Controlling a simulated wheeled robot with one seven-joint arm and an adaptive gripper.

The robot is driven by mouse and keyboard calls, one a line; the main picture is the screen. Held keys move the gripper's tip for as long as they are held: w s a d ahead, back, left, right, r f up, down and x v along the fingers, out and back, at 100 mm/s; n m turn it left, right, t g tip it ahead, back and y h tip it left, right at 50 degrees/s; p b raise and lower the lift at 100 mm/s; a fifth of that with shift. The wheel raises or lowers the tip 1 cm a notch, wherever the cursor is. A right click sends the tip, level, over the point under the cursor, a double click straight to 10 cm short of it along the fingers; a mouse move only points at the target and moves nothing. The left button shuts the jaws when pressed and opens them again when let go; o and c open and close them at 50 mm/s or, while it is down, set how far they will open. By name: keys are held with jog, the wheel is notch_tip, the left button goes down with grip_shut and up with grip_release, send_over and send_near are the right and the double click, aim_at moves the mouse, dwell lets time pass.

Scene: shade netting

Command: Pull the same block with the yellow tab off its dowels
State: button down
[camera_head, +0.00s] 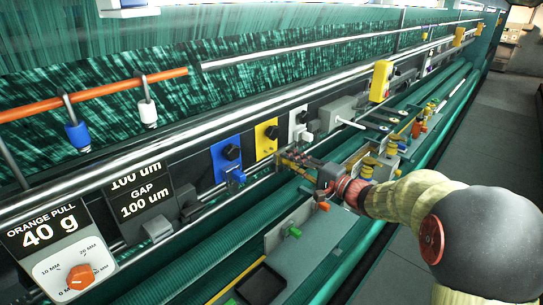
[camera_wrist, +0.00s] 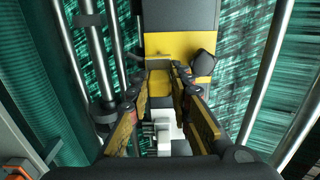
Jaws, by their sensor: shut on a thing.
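My gripper (camera_head: 287,160) reaches in from the right, below a yellow panel (camera_head: 266,133) with a black knob. In the wrist view, my gripper's fingertips (camera_wrist: 166,78) are closed on the two sides of a yellow-tabbed block (camera_wrist: 160,84), just in front of the yellow panel (camera_wrist: 160,45). In the head view, the fingers mostly hide the block. Its dowels are hidden, so I cannot tell whether it still sits on them.
A blue panel (camera_head: 226,153) with a blue-tabbed block (camera_head: 235,176) is on the left. A white panel (camera_head: 298,120) is on the right. Chrome rails (camera_head: 190,105) run above. A grey ledge with a green knob (camera_head: 294,231) lies below my gripper.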

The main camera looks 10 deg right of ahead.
jog(key=shift+b+v, duration=1.2)
jog(key=shift+v, duration=0.8)
